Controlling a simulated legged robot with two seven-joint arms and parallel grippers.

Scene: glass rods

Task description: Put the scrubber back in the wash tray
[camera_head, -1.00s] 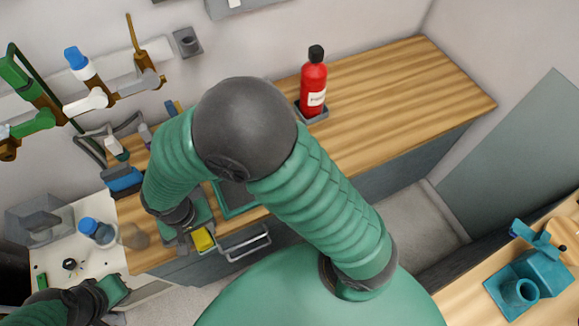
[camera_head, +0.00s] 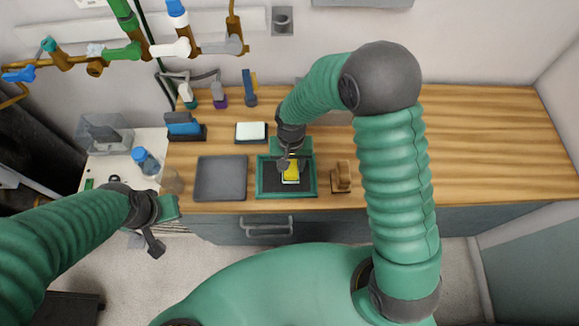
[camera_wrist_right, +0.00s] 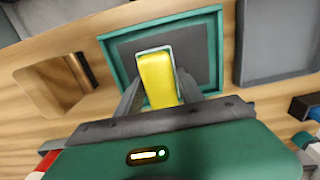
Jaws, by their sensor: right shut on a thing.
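The scrubber (camera_head: 291,173) is yellow with a pale edge. My right gripper (camera_head: 290,164) is shut on it, and the scrubber also shows between the fingers in the right wrist view (camera_wrist_right: 157,78). It is over the dark bottom of the green-rimmed tray (camera_head: 261,179), which looks like the wash tray; its rim shows in the right wrist view (camera_wrist_right: 160,23). I cannot tell whether the scrubber touches the tray's bottom. My left gripper (camera_head: 157,226) is empty at the left, away from the tray; its jaw opening is unclear.
A plain grey tray (camera_head: 221,180) lies left of the green-rimmed one. A wooden block-like item (camera_head: 341,178) stands just right of it. A white pad on a dark holder (camera_head: 251,132) is behind. The counter (camera_head: 480,140) is clear at the right.

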